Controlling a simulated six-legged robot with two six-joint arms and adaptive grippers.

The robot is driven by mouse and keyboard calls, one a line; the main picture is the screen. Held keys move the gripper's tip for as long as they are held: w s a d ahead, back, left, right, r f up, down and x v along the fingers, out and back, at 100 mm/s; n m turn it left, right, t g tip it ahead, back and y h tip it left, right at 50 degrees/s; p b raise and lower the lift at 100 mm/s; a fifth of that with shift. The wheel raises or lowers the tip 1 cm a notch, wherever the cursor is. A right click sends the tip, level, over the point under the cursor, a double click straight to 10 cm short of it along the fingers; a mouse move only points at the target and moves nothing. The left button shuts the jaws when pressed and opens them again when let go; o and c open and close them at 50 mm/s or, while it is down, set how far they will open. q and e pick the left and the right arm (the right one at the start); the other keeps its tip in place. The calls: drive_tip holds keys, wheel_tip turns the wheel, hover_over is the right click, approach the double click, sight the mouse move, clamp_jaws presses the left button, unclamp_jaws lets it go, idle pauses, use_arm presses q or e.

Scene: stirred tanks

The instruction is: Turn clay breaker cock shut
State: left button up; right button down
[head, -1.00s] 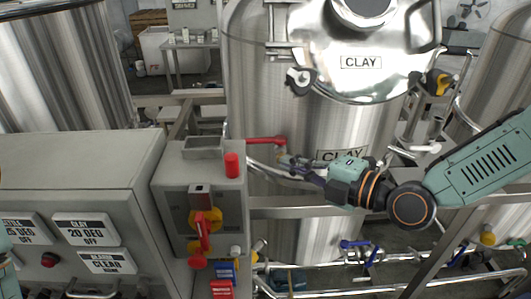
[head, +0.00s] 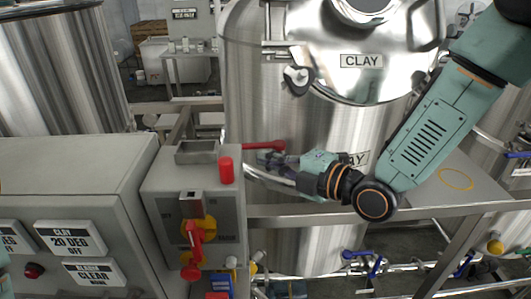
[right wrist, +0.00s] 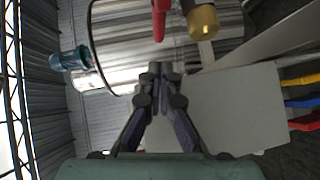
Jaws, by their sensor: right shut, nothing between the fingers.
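A red lever handle (head: 264,145) sits low on the front of the steel tank labelled CLAY (head: 330,127). It lies about level across the picture. I take it for the clay breaker cock, though no label on it is readable. The handle also shows at the top of the right wrist view (right wrist: 160,14), beside a brass fitting (right wrist: 203,20). My right gripper (head: 263,158) is just below the handle in the head view. In the right wrist view its fingers (right wrist: 161,70) are together and empty, with a gap to the handle. My left gripper is out of sight.
A grey control box (head: 164,190) with a red knob and a red lever on a yellow plate stands left of the gripper. A larger panel (head: 70,175) with labels is further left. A steel frame rail (head: 400,214) and blue-handled valves (head: 362,256) are below.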

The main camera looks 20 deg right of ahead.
sight(253, 146)
drive_tip(key=shift+w+d+f+p, duration=0.1)
drive_tip(key=shift+w+f+p, duration=0.1)
drive_tip(key=shift+w, duration=0.85)
drive_tip(key=shift+w+d+f+p, duration=0.1)
drive_tip(key=shift+w+f+p, duration=0.1)
drive_tip(key=shift+w, duration=0.85)
drive_tip(key=shift+s+a+r, duration=0.1)
drive_tip(key=shift+a, duration=0.15)
drive_tip(key=shift+w+b, duration=0.45)
drive_tip(key=shift+b, duration=0.05)
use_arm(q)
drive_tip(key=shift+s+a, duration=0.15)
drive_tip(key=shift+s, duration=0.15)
use_arm(e)
drive_tip(key=shift+d, duration=0.15)
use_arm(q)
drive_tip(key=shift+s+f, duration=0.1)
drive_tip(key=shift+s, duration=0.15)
use_arm(e)
drive_tip(key=shift+s, duration=0.15)
